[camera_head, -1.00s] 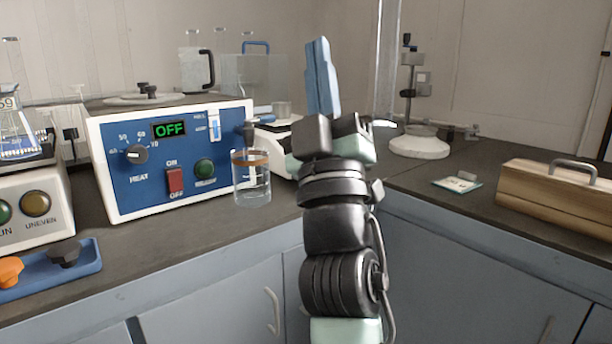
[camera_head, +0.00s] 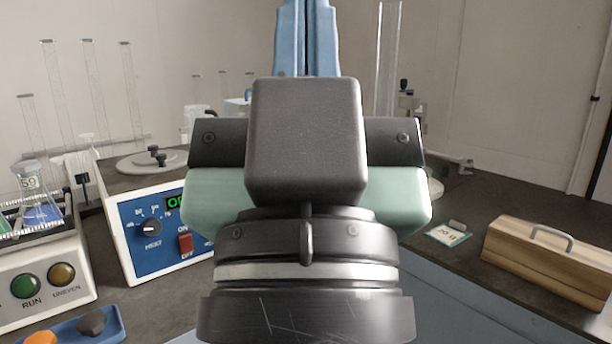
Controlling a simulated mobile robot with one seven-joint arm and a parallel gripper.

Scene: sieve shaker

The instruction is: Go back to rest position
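My gripper (camera_head: 307,40) points straight up at the top centre of the head view, in front of the back wall. Its two blue fingers lie side by side with only a thin seam between them, and no object shows in them. The fingertips run to the top edge of the picture. My dark wrist fills the middle of the view and hides much of the bench behind it.
A blue heater unit (camera_head: 150,228) stands left of my wrist, partly hidden. A shaker panel with round buttons (camera_head: 40,280) is at far left, with a blue tray (camera_head: 118,322) below it. A wooden box (camera_head: 550,262) and a small card (camera_head: 447,236) lie on the right bench.

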